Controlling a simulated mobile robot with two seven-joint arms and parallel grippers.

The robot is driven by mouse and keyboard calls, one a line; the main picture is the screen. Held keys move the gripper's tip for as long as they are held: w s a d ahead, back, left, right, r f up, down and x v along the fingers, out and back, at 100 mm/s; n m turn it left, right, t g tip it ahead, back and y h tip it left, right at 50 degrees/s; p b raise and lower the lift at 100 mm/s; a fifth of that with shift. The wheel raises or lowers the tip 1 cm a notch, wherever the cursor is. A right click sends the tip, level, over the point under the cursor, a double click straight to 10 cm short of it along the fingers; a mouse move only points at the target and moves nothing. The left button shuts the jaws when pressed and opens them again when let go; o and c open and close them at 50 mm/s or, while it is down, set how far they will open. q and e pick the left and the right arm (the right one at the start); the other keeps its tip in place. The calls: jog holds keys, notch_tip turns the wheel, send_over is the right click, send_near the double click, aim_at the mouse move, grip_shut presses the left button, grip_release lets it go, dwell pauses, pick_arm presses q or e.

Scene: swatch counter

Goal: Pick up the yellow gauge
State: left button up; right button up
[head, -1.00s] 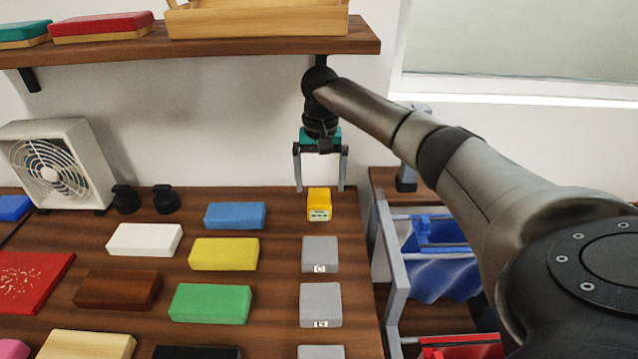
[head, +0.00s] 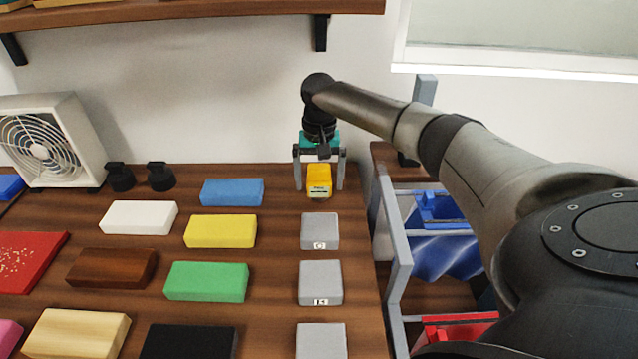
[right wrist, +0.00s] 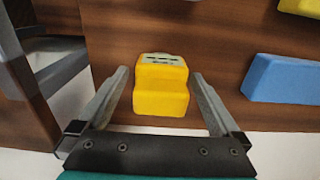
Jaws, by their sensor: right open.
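The yellow gauge (head: 319,181), a small stepped block with a pale label on its face, stands near the back right of the wooden counter. My right gripper (head: 319,186) is over it with one finger on each side. In the right wrist view the yellow gauge (right wrist: 160,88) sits between the open fingers of my right gripper (right wrist: 162,80), with a gap on both sides. It is not gripped. My left gripper is in neither view.
Grey blocks (head: 320,231) stand in a column in front of the gauge. A blue block (head: 232,192) and a yellow block (head: 220,231) lie to the left. A shelf (head: 200,12) hangs above. A rack with blue cloth (head: 440,255) is right of the counter edge.

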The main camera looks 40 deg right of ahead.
jog(key=c, duration=0.5)
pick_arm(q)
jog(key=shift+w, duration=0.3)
pick_arm(e)
jog(key=c, duration=1)
jog(key=shift+r, duration=0.1)
jog(key=shift+s+a+r+p, duration=0.1)
jog(key=shift+r+p, duration=0.25)
jog(key=shift+r, duration=0.05)
notch_tip(320, 180, up, 7)
jog(key=shift+f+p, duration=0.1)
jog(key=shift+p, duration=1)
pick_arm(q)
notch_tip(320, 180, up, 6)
jog(key=p, duration=0.3)
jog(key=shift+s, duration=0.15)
pick_arm(e)
jog(key=s+a, duration=0.4)
jog(key=s, duration=0.1)
jog(key=s+a, duration=0.4)
jog(key=s, duration=0.1)
jog(key=s+a, duration=0.4)
jog(key=s, duration=0.1)
jog(key=shift+a+f, duration=0.35)
jog(key=shift+f, duration=0.05)
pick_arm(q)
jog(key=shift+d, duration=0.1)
